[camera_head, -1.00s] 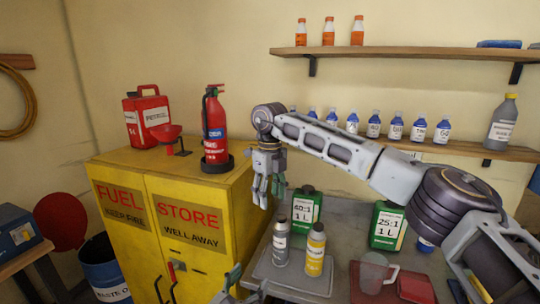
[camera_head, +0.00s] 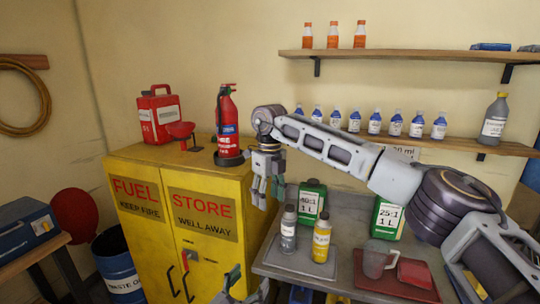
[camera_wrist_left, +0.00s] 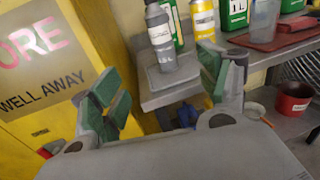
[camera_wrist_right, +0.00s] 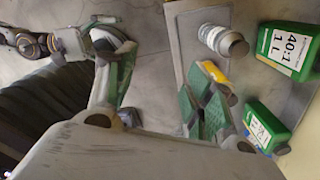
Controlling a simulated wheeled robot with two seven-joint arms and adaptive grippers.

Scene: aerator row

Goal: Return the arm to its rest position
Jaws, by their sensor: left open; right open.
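My right arm reaches across the head view from the right. Its gripper (camera_head: 265,182) hangs fingers down, open and empty, in front of the yellow cabinet's right side. In the right wrist view the open gripper (camera_wrist_right: 155,80) has a grey bottle and green jugs beyond its right finger. My left gripper (camera_head: 245,288) is low at the bottom edge of the head view, partly cut off. In the left wrist view its fingers (camera_wrist_left: 162,85) are apart with nothing held, before the cabinet and the bench edge.
The yellow cabinet (camera_head: 195,252) bears a fire extinguisher (camera_head: 228,125) and red can (camera_head: 160,115). The grey bench holds a grey bottle (camera_head: 288,230), yellow bottle (camera_head: 321,238), green jugs (camera_head: 312,200) and a clear jug (camera_head: 374,260). Shelves (camera_head: 420,55) are behind.

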